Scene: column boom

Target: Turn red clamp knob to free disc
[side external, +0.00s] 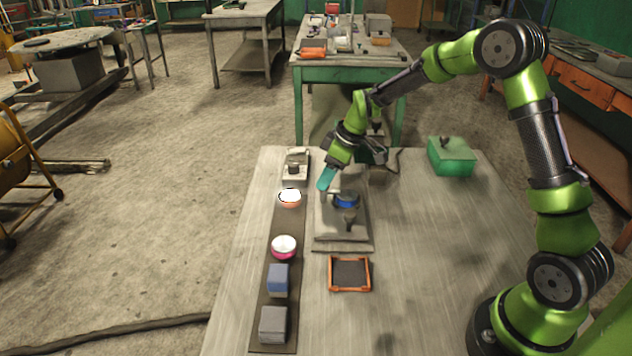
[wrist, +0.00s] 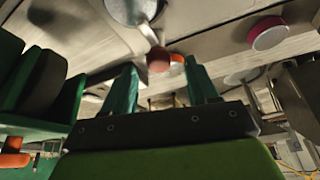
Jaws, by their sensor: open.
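A red knob (wrist: 158,60) shows in the wrist view between my two teal fingers, farther off than their tips; I cannot tell whether they touch it. I do not make out this knob in the side view, where my gripper (side external: 326,180) covers that spot. My gripper also shows in the wrist view (wrist: 160,84), its fingers open and apart. A blue disc (side external: 346,201) sits on a grey fixture plate (side external: 342,239), just right of and below my fingertips. A dark knob-like part (side external: 349,217) stands in front of the disc.
An orange-framed tray (side external: 349,287) lies in front. A green box (side external: 452,160) stands back right. The table's right side is clear.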

